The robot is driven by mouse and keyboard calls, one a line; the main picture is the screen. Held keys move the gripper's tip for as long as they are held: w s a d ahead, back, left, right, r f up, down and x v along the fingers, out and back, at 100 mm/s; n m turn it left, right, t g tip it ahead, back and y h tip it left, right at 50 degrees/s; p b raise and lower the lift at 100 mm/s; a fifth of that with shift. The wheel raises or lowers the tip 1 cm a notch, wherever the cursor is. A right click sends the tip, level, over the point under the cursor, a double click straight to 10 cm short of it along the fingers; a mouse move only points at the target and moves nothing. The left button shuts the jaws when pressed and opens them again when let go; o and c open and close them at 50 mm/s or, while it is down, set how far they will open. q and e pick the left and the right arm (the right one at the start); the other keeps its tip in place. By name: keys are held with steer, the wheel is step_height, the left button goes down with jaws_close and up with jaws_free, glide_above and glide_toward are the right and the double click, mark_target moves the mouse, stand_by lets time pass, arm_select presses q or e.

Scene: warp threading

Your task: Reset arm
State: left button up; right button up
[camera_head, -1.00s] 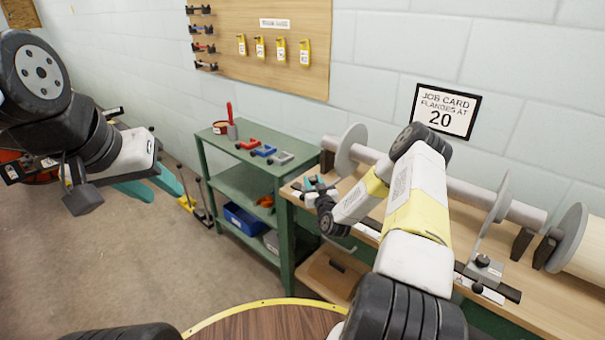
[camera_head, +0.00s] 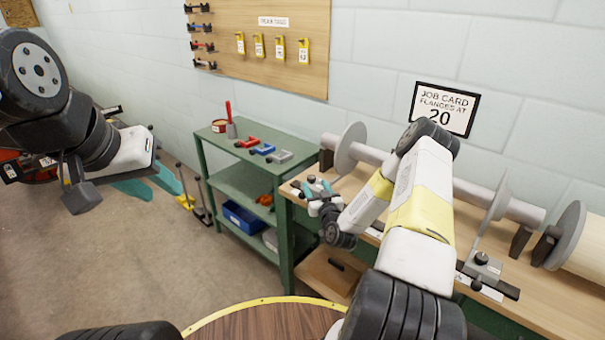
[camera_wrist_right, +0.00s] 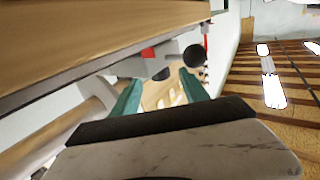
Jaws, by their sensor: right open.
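My right gripper (camera_head: 318,187) is over the left end of the wooden bench (camera_head: 545,300), its teal fingers apart. In the right wrist view the right gripper (camera_wrist_right: 160,95) is open, and a grey block with a black knob (camera_wrist_right: 172,64) shows just beyond and between its fingertips. I cannot tell whether they touch it. My left gripper (camera_head: 150,184) hangs at the left over bare floor, its teal fingers apart and empty. My right forearm hides part of the bench and of the roller shaft (camera_head: 475,195) with its grey flange discs (camera_head: 348,150).
A green cart (camera_head: 205,135) with red, blue and grey clamps (camera_head: 262,150) stands left of the bench. A grey stop with a knob (camera_head: 482,265) sits on the bench's rail at right. The job card (camera_head: 443,108) on the wall reads 20.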

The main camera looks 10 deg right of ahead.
steer(key=shift+s+d, duration=0.1)
steer(key=shift+s, duration=1.2)
